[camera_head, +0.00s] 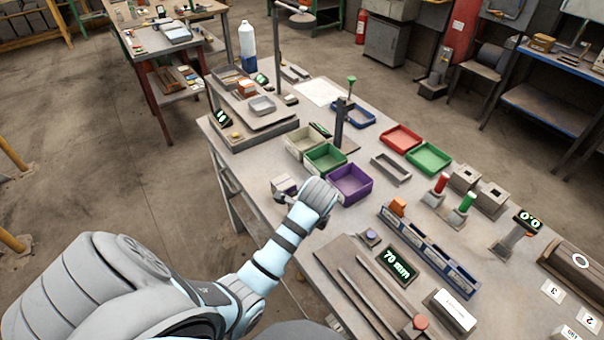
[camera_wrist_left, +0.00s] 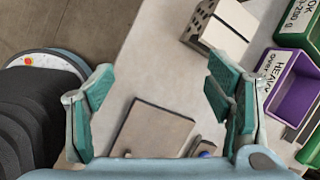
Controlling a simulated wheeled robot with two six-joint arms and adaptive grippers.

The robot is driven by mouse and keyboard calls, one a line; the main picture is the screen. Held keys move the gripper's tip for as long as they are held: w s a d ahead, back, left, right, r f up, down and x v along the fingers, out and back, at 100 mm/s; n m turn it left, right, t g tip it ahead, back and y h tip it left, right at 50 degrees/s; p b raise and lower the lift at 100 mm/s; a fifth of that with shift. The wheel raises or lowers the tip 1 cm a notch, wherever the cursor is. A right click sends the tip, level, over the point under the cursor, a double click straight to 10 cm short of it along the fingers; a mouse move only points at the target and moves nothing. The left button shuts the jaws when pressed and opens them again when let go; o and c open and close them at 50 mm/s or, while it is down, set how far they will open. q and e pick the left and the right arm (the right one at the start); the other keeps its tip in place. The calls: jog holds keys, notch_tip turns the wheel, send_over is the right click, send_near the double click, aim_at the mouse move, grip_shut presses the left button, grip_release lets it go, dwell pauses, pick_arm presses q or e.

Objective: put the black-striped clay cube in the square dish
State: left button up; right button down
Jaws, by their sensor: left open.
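An orange clay-coloured cube (camera_head: 246,89) stands on the raised platform at the back left of the table; its stripes are too small to make out. A second orange block (camera_head: 398,205) sits at the end of the blue rack. A small light grey square dish (camera_head: 262,106) lies on the platform just in front of the first cube. My left gripper (camera_head: 318,199) is over the table's left edge, well in front of the platform. Its fingers are mostly hidden in the head view. In the left wrist view my gripper (camera_wrist_left: 160,98) is open and empty. My right gripper is out of view.
A pale block with holes (camera_head: 284,186) is beside my left gripper; it shows in the wrist view (camera_wrist_left: 225,22). A purple bin (camera_head: 350,185) and a green bin (camera_head: 325,158) stand behind. A dark post (camera_head: 340,125) rises near the bins. A 70 mm display (camera_head: 397,264) is at front.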

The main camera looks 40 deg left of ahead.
pick_arm(q)
jog(key=w+a+r+m, duration=0.1)
jog(key=w+r+m, duration=0.5)
jog(key=r, duration=0.3)
jog(key=shift+g+y, duration=0.3)
jog(key=shift+g, duration=0.1)
jog(key=b+x, duration=0.1)
jog(key=x, duration=0.6)
jog(key=b+x, duration=0.1)
jog(key=x, duration=0.6)
jog(key=shift+w+a, duration=0.15)
jog(key=shift+w, duration=0.1)
jog(key=shift+r, duration=0.15)
jog(key=c, duration=1.5)
